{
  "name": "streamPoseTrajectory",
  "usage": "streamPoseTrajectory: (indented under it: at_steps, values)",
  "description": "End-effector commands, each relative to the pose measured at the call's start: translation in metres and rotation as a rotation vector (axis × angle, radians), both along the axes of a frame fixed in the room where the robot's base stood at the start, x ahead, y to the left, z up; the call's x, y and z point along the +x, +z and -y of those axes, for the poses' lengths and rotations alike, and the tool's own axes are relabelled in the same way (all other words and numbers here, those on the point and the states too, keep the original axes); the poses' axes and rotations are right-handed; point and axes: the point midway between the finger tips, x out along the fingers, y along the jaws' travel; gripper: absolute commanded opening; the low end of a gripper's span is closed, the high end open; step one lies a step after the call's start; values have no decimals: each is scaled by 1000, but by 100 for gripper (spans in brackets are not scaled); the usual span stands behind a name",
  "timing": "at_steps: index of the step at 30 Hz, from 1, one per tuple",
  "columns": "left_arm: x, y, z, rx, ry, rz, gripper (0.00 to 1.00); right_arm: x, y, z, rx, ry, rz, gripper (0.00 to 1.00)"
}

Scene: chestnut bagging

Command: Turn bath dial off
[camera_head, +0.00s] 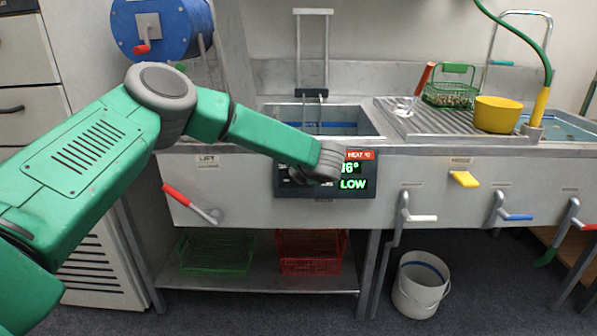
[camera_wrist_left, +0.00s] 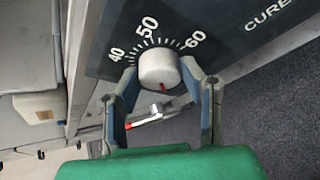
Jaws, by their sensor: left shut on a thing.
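The dial (camera_wrist_left: 158,67) is a round white knob with a red mark at its lower edge in the left wrist view. Printed numbers 40, 50 and 60 curve around its far side. My left gripper (camera_wrist_left: 160,76) has one finger on each side of the knob and is shut on it. In the head view my green left arm reaches to the dark control panel (camera_head: 354,188), and my wrist covers the dial and part of the readout. The visible readout ends in 6° and says LOW, under a red HEAT label. My right gripper is not in view.
A red-handled lever (camera_head: 190,203) is left of the panel. White, yellow (camera_head: 464,179) and blue handles stick out to its right. Above are a sink basin (camera_head: 345,118), a green basket (camera_head: 450,88) and a yellow bowl (camera_head: 497,114). A white bucket (camera_head: 419,288) stands on the floor.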

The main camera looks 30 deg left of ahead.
Motion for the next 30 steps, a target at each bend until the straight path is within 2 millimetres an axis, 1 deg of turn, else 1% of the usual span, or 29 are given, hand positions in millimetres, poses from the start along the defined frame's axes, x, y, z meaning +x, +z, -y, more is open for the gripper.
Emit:
streamPoseTrajectory:
  at_steps: [1, 15, 16, 17, 18, 26, 30]
  values:
    - [-2, -6, 2, -11, -3, -6, 7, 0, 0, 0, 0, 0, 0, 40]
    - [-2, -6, 2, -20, 2, -1, 7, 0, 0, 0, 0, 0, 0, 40]
    - [-2, -6, 2, -20, 2, -1, 43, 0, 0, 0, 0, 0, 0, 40]
    - [-2, -6, 2, -20, 2, -1, 53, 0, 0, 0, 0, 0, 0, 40]
    - [-2, -5, 2, -19, 2, 0, 56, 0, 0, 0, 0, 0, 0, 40]
    - [-2, -1, 1, -15, 4, 7, 56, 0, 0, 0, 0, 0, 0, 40]
    - [-5, 4, 7, -16, 3, 8, 56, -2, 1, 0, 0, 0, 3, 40]
